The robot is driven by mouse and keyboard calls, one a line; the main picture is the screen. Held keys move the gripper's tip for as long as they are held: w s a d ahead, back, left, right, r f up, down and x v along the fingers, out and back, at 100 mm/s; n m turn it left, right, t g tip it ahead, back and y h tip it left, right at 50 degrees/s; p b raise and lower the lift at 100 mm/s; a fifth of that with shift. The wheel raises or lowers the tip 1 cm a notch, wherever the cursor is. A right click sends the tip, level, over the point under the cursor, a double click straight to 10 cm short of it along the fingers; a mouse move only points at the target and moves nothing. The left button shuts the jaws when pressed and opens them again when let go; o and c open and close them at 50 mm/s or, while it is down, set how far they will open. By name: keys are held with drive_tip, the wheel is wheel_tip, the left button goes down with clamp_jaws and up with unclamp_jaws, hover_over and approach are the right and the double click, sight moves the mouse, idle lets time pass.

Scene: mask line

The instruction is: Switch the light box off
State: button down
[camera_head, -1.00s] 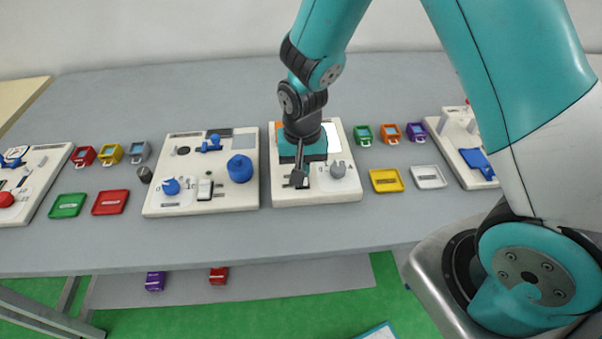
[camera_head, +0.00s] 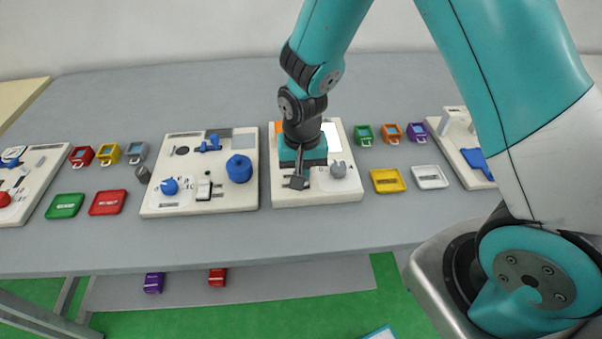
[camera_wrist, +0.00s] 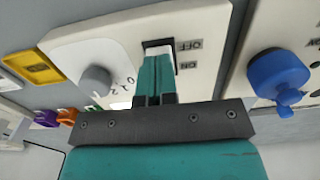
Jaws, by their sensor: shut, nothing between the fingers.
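The light box panel (camera_head: 350,190) is a white board on the table. A bright white square (camera_head: 331,137) shows behind my gripper, on the board's far half. The board bears a dark switch (camera_wrist: 158,44) with OFF and ON printed beside it in the wrist view. A grey dial knob (camera_head: 338,169) sits on the same board; it also shows in the wrist view (camera_wrist: 95,80). My gripper (camera_wrist: 156,70) is shut and empty, with its teal fingertips at the switch. The fingers hide part of the switch, and I cannot tell whether they touch it.
A board with a blue round knob (camera_head: 239,169) stands close on the left. A yellow tray (camera_head: 387,181), a white tray (camera_head: 429,177) and small coloured mugs lie to the right. The table's front strip is clear.

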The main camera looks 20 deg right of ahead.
drive_tip(key=shift+f, duration=0.25)
drive_tip(key=shift+r, duration=0.1)
wheel_tip(320, 180, up, 7)
drive_tip(key=p, duration=0.6)
idle(0.6)
drive_tip(key=s+a+r+n+y, duration=0.2)
drive_tip(key=s+r+n, duration=0.3)
drive_tip(key=s+r, duration=0.4)
drive_tip(key=s+a+r+n+y, duration=0.2)
drive_tip(key=s+r+n, duration=0.3)
drive_tip(key=s+r, duration=0.4)
wheel_tip(320, 180, up, 4)
drive_tip(key=shift+s+a+r+n, duration=0.1)
drive_tip(key=shift+s+a+n, duration=0.1)
drive_tip(key=shift+s+n, duration=0.15)
drive_tip(key=shift+w, duration=0.1)
idle(0.3)
